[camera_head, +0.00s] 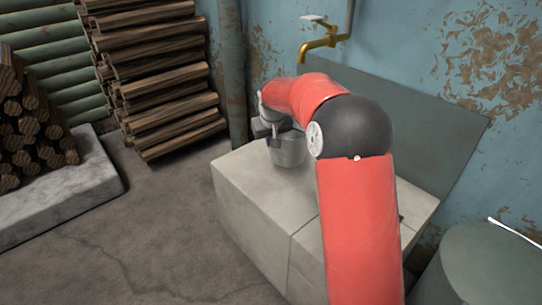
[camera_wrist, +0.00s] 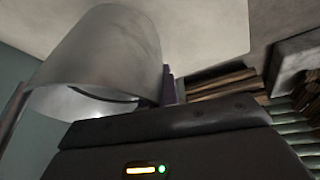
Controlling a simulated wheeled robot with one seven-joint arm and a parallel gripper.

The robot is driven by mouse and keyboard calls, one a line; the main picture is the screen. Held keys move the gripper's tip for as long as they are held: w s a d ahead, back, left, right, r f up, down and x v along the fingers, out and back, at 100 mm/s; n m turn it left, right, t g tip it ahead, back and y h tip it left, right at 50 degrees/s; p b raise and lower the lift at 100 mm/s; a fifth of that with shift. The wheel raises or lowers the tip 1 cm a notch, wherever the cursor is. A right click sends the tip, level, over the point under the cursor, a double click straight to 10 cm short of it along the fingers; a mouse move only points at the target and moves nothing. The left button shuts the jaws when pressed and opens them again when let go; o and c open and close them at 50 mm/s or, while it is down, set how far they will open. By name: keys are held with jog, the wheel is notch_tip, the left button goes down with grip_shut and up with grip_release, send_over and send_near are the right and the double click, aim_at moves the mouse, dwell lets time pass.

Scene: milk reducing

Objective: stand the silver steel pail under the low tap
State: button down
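The silver steel pail (camera_head: 287,149) stands at the back left of the pale stone block (camera_head: 252,215), in front of the wall. In the wrist view the pail (camera_wrist: 108,55) fills the upper left, close to the gripper. My gripper (camera_head: 268,128) is at the pail's upper left side, largely hidden by my red arm. Its fingers cannot be made out clearly, so I cannot tell whether they are closed on the pail. The brass tap (camera_head: 320,43) is on the wall above and to the right of the pail. The spot directly beneath its spout is partly hidden by my arm.
Stacked logs (camera_head: 160,80) stand at the left back, and more logs (camera_head: 32,120) lie on a stone slab (camera_head: 75,190). A vertical pipe (camera_head: 232,70) runs up the wall left of the pail. A grey-green round container (camera_head: 490,265) stands at the lower right. The floor at front left is clear.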

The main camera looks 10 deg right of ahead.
jog(key=shift+f+b, duration=0.3)
jog(key=shift+f, duration=2.15)
jog(key=shift+f, duration=0.1)
jog(key=c, duration=1.7)
grip_release()
